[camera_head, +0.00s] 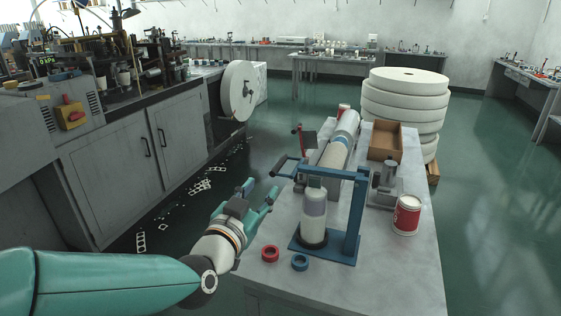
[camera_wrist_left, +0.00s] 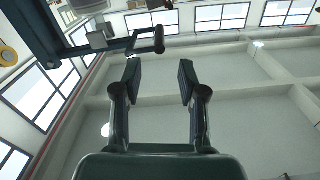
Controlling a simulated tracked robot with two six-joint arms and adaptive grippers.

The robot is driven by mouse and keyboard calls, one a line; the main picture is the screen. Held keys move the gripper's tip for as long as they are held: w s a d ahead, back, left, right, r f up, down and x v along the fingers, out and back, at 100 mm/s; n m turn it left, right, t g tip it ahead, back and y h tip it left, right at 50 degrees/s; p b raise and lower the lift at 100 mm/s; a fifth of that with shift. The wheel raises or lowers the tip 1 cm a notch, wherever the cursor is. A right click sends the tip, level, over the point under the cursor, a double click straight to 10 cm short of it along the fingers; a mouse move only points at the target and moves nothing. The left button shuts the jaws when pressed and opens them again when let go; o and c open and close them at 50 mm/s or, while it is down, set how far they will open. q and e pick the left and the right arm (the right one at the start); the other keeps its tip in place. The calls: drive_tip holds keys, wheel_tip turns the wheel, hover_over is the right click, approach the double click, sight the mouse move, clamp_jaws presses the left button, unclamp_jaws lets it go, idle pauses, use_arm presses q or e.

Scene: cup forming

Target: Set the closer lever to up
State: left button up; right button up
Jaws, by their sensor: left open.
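The closer is a blue stand (camera_head: 354,215) on the grey table, with a blue lever (camera_head: 325,170) reaching left from its top. The lever lies close to level and ends in a dark crosswise handle (camera_head: 279,167). A pale cylinder stack (camera_head: 314,212) stands on the closer's base below the lever. My left gripper (camera_head: 261,189) is open and empty, beside the table's left edge, a little below and left of the handle. In the left wrist view the handle (camera_wrist_left: 159,40) shows beyond the open fingers (camera_wrist_left: 160,72), apart from them. My right gripper is not in view.
A red ring (camera_head: 270,254) and a blue ring (camera_head: 300,262) lie near the closer's base. A red can (camera_head: 406,215), a metal fixture (camera_head: 386,185), a wooden box (camera_head: 386,141) and a long roller (camera_head: 337,148) share the table.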

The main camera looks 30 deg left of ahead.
sight(279, 161)
use_arm(q)
drive_tip(key=p+x, duration=0.3)
drive_tip(key=x, duration=0.8)
drive_tip(key=shift+w, duration=0.35)
clamp_jaws()
